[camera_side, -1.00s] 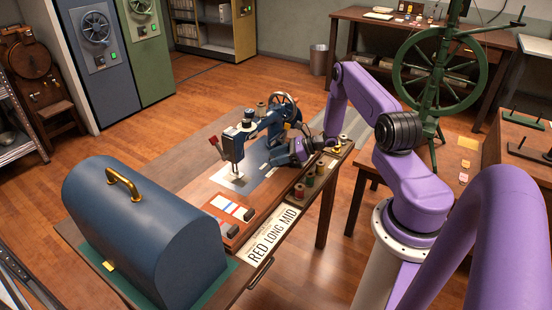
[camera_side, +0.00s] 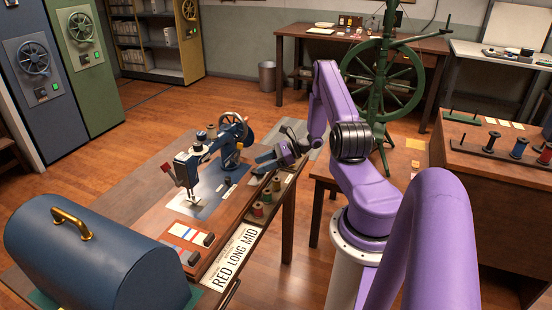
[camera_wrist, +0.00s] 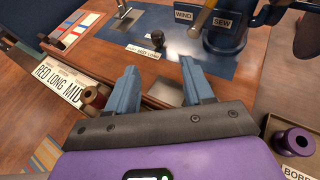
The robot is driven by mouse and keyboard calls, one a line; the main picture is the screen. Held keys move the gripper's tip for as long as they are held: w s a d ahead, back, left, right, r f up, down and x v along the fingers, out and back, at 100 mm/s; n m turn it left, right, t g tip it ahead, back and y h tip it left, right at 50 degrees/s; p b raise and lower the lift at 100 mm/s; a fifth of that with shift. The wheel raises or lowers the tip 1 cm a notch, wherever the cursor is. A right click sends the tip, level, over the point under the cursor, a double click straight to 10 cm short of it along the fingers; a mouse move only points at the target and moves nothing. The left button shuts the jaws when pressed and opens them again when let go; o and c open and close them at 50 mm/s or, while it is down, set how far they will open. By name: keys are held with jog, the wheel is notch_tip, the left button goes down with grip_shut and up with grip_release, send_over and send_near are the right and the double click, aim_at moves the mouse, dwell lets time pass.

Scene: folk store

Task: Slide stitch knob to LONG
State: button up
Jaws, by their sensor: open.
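The blue sewing machine (camera_side: 205,158) stands on the wooden table. A small dark knob (camera_wrist: 166,33), which looks like the stitch knob, stands on the blue plate in the wrist view. A white label (camera_wrist: 145,51), its lettering small, lies just below it. A sign (camera_wrist: 60,80) reads RED LONG MID, and it also shows in the side view (camera_side: 236,256). My gripper (camera_wrist: 160,80) is open and empty, its blue fingers apart and short of the knob. In the side view my gripper (camera_side: 266,163) is right of the machine, over the table's right edge.
Thread spools (camera_side: 267,195) stand along the table edge near my gripper. A striped panel (camera_side: 187,234) with dark knobs lies in front of the machine. A domed blue case (camera_side: 100,250) fills the near left. WIND (camera_wrist: 184,15) and SEW (camera_wrist: 224,22) labels mark the machine's base.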

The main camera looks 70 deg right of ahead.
jog(key=v, duration=0.5)
jog(key=w+a+r+n+g+y, duration=0.2)
jog(key=a+r+n+g, duration=0.3)
jog(key=a, duration=0.5)
jog(key=w+a+r+n+g+y, duration=0.1)
jog(key=w+a+r+n+g, duration=0.1)
jog(key=a+r+n+g, duration=0.45)
jog(key=s+a+r+n+g+h, duration=0.2)
jog(key=s+a+n, duration=0.1)
jog(key=a+n, duration=0.4)
jog(key=s+a+r+n+g+h, duration=0.15)
jog(key=s+a+n, duration=0.25)
jog(key=a, duration=0.5)
jog(key=s+a+r+n+t+h, duration=0.2)
jog(key=s+a+r+n+h, duration=0.1)
jog(key=s+n, duration=0.5)
jog(key=s+a+r+n+t+h, duration=0.2)
jog(key=s+a+r+n+h, duration=0.1)
jog(key=s+n, duration=0.5)
jog(key=n, duration=0.3)
jog(key=shift+a, duration=0.15)
